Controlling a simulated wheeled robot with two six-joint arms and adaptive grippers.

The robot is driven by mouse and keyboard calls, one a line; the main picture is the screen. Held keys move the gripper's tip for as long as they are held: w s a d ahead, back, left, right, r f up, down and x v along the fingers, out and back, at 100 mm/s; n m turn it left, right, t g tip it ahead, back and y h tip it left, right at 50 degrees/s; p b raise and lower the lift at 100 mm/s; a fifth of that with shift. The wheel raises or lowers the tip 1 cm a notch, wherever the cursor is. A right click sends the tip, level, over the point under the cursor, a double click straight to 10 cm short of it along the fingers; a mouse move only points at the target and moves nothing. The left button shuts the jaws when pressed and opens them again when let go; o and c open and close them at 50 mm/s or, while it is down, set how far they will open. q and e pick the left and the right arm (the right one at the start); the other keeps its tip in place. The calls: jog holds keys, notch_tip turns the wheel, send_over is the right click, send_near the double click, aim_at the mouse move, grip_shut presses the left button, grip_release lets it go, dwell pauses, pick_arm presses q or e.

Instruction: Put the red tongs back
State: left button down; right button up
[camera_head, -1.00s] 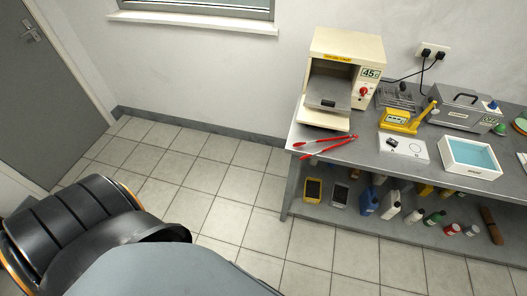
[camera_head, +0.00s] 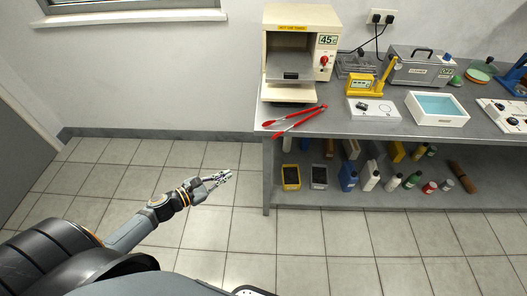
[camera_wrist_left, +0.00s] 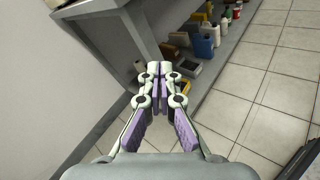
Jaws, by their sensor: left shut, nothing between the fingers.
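The red tongs (camera_head: 291,122) lie on the grey bench top (camera_head: 350,123), at its left end in front of the cream oven. Their two arms are spread apart in a narrow V. My left gripper (camera_head: 226,176) is over the floor, left of the bench and below the height of its top, well apart from the tongs. In the left wrist view my left gripper (camera_wrist_left: 160,68) has its fingertips together with nothing between them. The tongs do not show in that view. My right gripper is not in view.
The cream oven (camera_head: 300,22) stands open-fronted at the bench's left end. Right of it are a yellow device (camera_head: 363,84), a white tray with blue liquid (camera_head: 409,113) and a grey metal box (camera_head: 418,72). Bottles stand on the lower shelf (camera_head: 330,196). The floor left of the bench is clear.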

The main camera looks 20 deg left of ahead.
pick_arm(q)
notch_tip(320, 180, up, 7)
jog(key=d+n+t+h, duration=0.1)
jog(key=d+n+h, duration=0.1)
jog(key=d+n, duration=0.1)
jog(key=b+x, duration=0.5)
jog(key=x, duration=0.9)
jog(key=shift+w+a+r, duration=0.25)
jog(key=shift+w, duration=0.25)
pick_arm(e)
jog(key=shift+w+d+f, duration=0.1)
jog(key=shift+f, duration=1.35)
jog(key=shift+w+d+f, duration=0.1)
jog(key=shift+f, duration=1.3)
